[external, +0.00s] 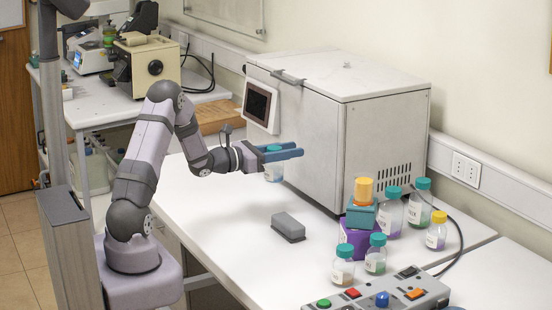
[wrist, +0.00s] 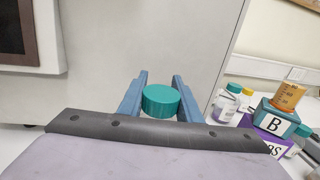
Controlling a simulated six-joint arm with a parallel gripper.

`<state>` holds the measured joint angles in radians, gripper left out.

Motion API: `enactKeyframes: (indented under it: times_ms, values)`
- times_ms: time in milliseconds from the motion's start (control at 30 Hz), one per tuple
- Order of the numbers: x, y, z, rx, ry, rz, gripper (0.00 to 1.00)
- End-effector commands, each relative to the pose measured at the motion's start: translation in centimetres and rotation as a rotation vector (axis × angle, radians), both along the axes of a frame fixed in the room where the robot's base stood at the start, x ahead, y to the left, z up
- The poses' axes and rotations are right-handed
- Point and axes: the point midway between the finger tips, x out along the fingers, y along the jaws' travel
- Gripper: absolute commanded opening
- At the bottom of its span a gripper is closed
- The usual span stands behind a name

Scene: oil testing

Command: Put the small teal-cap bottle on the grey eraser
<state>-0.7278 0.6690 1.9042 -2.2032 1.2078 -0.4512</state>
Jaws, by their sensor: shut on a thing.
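My gripper (external: 283,154) is shut on a small teal-cap bottle (external: 273,174) and holds it upright in the air above the white table. In the wrist view the teal cap (wrist: 160,101) sits between the two blue fingers of my gripper (wrist: 159,95); the body of the bottle is hidden there. The grey eraser (external: 288,228) lies on the table, below and slightly to the right of the held bottle in the external view. Its top is bare. The eraser is not visible in the wrist view.
A large white machine (external: 375,135) stands behind my gripper. A control panel (external: 385,295) lies at the front right. Table around the eraser is clear.

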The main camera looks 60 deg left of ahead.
Motion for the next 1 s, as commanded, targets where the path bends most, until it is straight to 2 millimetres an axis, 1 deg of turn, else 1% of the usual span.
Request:
enactKeyframes:
  times_ms: [33, 133, 267, 400, 533, 633, 700, 733, 900, 1000]
  values:
    - [0.4, -0.8, 0.6, 0.007, -0.009, -0.016, 0.03]
    - [1.0, -2.5, 2.4, 0.009, -0.01, -0.046, 0.03]
    - [1.3, -5.5, 5.1, 0.008, -0.012, -0.09, 0.03]
    - [0.7, -9.2, 7.7, 0.007, -0.011, -0.134, 0.03]
    - [-0.4, -12.0, 9.2, 0.005, -0.009, -0.157, 0.03]
    - [-1.5, -13.4, 9.5, 0.002, -0.006, -0.157, 0.03]
    - [-2.2, -13.8, 9.1, -0.002, -0.002, -0.143, 0.03]
    - [-2.5, -13.7, 8.8, -0.002, 0.0, -0.135, 0.03]
    - [-3.0, -13.3, 5.9, -0.004, 0.001, -0.102, 0.03]
    - [-3.1, -13.0, 5.0, -0.002, -0.001, -0.087, 0.03]
